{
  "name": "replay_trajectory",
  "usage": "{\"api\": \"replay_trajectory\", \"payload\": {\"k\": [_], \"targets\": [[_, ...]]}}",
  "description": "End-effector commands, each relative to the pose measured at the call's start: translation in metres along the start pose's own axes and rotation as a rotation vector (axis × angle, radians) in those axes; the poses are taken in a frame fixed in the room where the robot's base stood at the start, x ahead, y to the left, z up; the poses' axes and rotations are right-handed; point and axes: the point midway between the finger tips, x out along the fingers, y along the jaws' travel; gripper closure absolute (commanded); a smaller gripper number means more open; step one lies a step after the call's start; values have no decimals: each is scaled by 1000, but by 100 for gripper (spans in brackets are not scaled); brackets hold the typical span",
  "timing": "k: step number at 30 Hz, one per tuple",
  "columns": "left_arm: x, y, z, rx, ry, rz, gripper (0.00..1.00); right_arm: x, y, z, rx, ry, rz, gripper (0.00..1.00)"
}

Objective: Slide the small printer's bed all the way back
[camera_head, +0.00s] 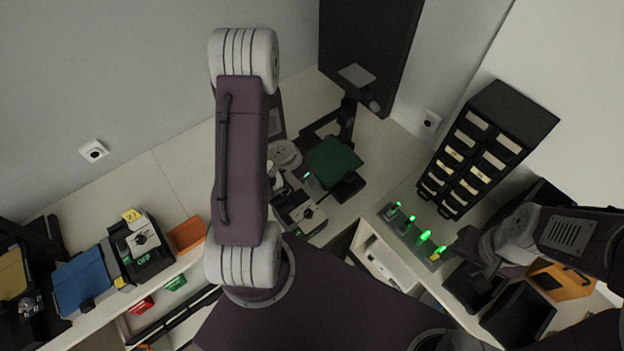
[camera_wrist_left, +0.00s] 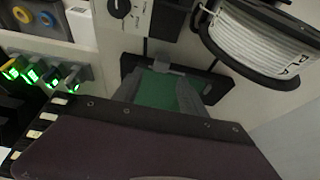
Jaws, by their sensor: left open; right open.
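The small printer's green bed (camera_head: 333,160) lies in front of its dark upright frame (camera_head: 346,122) on the back bench. A control box with a dial (camera_head: 303,212) stands beside it. In the left wrist view, the green bed (camera_wrist_left: 155,90) shows between the grey fingers of my left gripper (camera_wrist_left: 158,84), which is open; I cannot tell whether it touches the bed. In the head view my left arm hides most of that gripper. My right gripper (camera_head: 487,264) is open at the right, by the lit switches and black bins, far from the printer.
A row of green-lit switches (camera_head: 424,236) and a black drawer cabinet (camera_head: 505,115) stand at the right. Open black bins (camera_head: 518,313) are near the right arm. A blue-bed printer (camera_head: 82,280) stands at the left. A white filament spool (camera_wrist_left: 262,42) hangs close to the printer.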

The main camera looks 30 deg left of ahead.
Motion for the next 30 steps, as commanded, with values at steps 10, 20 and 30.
{"api": "replay_trajectory", "payload": {"k": [10, 20, 30], "targets": [[60, 0, 1, 0, -2, 0, 51, 14, 0, 2, 0, 0, 0, 48], [63, -1, 0, 1, -1, -2, 59, 14, 0, 1, 0, 0, 0, 48], [63, -1, 0, 1, -1, -2, 100, 14, 0, 2, 0, 0, 0, 48]]}}
